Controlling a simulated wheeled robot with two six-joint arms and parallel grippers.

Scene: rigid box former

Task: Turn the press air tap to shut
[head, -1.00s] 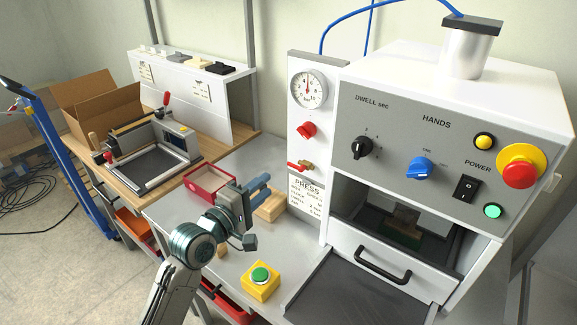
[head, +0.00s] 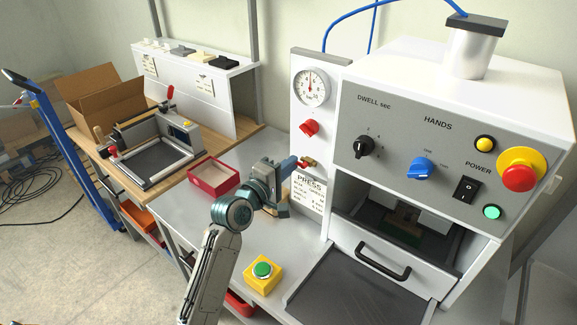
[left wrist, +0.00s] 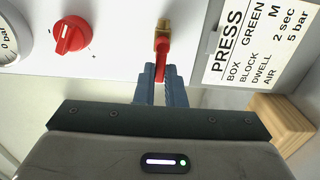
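The press air tap is a brass valve with a red lever, on the white panel left of the press. In the head view the tap (head: 308,163) is partly covered by my left gripper (head: 292,166). In the left wrist view the red lever (left wrist: 161,66) runs from the brass body (left wrist: 162,32) down between the two blue fingers of my left gripper (left wrist: 160,82). The fingers are close on both sides of the lever and look shut on it. The lever lies about level, pointing left on the panel. My right gripper is in neither view.
A red regulator knob (head: 309,128) and a pressure gauge (head: 312,88) sit above the tap. The PRESS label (head: 309,190) is just below it. A wooden block (left wrist: 280,122) stands near the gripper. A red tray (head: 213,178) and yellow button box (head: 263,272) are on the bench.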

